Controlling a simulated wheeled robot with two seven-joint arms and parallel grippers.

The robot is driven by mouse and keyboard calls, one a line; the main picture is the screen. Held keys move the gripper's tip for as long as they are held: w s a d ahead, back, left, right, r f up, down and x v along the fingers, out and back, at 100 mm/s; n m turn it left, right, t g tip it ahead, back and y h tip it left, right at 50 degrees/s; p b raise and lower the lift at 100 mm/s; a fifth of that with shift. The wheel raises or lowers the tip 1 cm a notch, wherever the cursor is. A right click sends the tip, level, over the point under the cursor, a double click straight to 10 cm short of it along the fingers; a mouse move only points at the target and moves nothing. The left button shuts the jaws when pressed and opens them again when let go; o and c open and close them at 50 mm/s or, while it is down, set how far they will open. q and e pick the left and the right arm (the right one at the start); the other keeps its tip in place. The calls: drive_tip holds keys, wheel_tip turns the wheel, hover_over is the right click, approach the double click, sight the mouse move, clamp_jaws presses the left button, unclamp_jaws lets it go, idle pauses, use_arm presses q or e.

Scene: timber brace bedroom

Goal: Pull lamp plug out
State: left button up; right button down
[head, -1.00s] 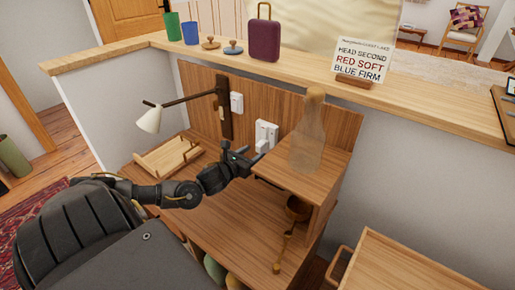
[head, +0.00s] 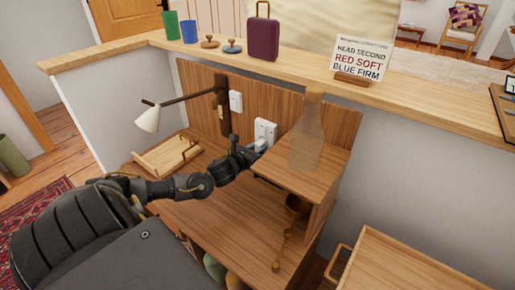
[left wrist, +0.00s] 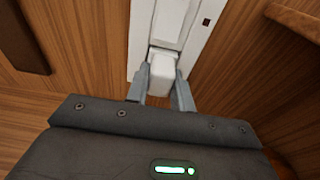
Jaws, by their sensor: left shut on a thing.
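The lamp plug (left wrist: 161,75) is a small white block in the left wrist view, at the lower part of the white wall socket plate (left wrist: 192,45). My left gripper (left wrist: 160,92) has its two grey fingers on either side of the plug and is shut on it. In the head view my left gripper (head: 256,149) is at the socket plate (head: 266,129) on the timber panel, and its fingers partly hide the plug. The lamp (head: 148,119) has a white shade on a dark arm fixed to the panel. My right gripper is not in view.
A glass bottle (head: 307,140) stands on the raised wooden shelf (head: 285,172), close right of my left gripper. A wooden tray (head: 165,157) lies to the left. A second white wall plate (head: 236,102) is on the panel. Cups, stamps, a case and a sign stand on the ledge above.

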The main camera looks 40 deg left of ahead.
use_arm(q)
drive_tip(key=o, duration=0.3)
drive_tip(key=c, duration=0.4)
clamp_jaws()
drive_tip(key=shift+s, duration=0.15)
drive_tip(key=s+p, duration=0.3)
drive_tip(key=s, duration=0.3)
drive_tip(key=shift+s+d, duration=0.2)
drive_tip(key=shift+d, duration=0.2)
idle(0.4)
drive_tip(key=shift+s+p, duration=0.15)
drive_tip(key=shift+p, duration=0.15)
idle(0.5)
